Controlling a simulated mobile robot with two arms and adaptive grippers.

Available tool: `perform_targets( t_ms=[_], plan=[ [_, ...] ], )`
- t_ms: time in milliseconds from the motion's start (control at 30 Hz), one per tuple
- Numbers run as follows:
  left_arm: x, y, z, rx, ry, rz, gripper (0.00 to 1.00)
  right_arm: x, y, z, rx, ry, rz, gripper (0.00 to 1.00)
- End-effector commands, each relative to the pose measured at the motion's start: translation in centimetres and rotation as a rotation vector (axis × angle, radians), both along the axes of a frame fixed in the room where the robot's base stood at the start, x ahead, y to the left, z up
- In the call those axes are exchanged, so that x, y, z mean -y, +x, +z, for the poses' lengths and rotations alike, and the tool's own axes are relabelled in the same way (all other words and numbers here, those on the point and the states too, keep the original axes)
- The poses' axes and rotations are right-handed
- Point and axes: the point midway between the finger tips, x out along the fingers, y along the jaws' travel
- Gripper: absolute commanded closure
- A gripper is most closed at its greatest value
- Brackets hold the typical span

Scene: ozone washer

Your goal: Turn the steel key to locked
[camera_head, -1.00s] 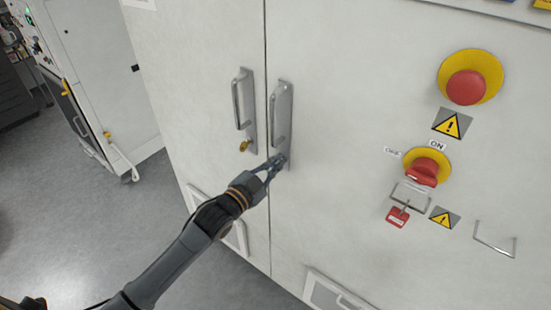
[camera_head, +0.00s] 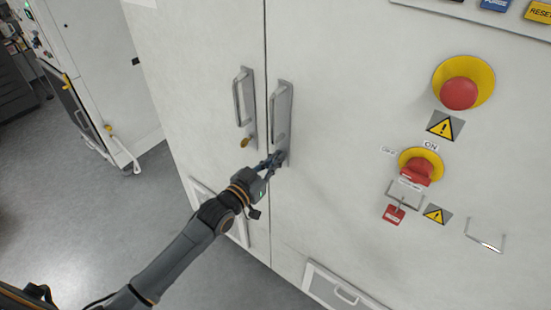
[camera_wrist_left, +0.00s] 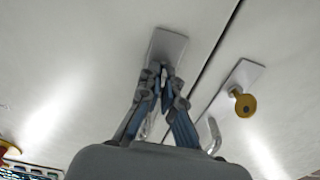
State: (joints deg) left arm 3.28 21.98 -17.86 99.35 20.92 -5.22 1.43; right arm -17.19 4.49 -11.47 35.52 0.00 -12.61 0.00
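My left gripper (camera_head: 274,161) is at the lower end of the right door's handle plate (camera_head: 283,100). In the left wrist view its two blue-grey fingers (camera_wrist_left: 162,78) converge on a small grey piece in front of the plate (camera_wrist_left: 168,45). This appears to be the steel key, mostly hidden between the fingertips, so I cannot read its angle. A brass key (camera_head: 245,142) sits in the left door's handle plate, apart from my gripper; it also shows in the wrist view (camera_wrist_left: 243,103). My right gripper is not in view.
Two upright bar handles stick out above the keys, the left one (camera_head: 238,100) close by. A red emergency button (camera_head: 459,93) and a red rotary switch (camera_head: 416,172) with a red tag (camera_head: 393,214) are well to the right. The grey floor (camera_head: 75,235) at left is open.

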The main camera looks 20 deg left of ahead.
Motion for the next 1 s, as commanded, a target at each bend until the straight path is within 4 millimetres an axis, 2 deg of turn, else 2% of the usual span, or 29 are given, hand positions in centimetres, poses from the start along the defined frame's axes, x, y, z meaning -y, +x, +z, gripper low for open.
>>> perform_targets(
  t_ms=[433,500,567,867,1000],
  plan=[
    [0.0,0.0,-0.2,-0.007,-0.010,0.000,1.00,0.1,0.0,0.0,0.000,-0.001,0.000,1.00],
    [0.0,0.0,-0.2,-0.007,-0.010,0.000,0.82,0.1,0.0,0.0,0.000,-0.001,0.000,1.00],
    [0.0,0.0,-0.1,-0.007,-0.009,0.000,0.73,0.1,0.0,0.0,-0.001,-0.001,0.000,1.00],
    [0.0,-0.1,-0.1,-0.004,-0.009,0.000,0.73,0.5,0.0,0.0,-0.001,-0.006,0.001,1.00],
    [-0.4,-1.2,-0.2,-0.005,-0.009,0.000,0.73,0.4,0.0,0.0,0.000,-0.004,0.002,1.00]
  ],
)
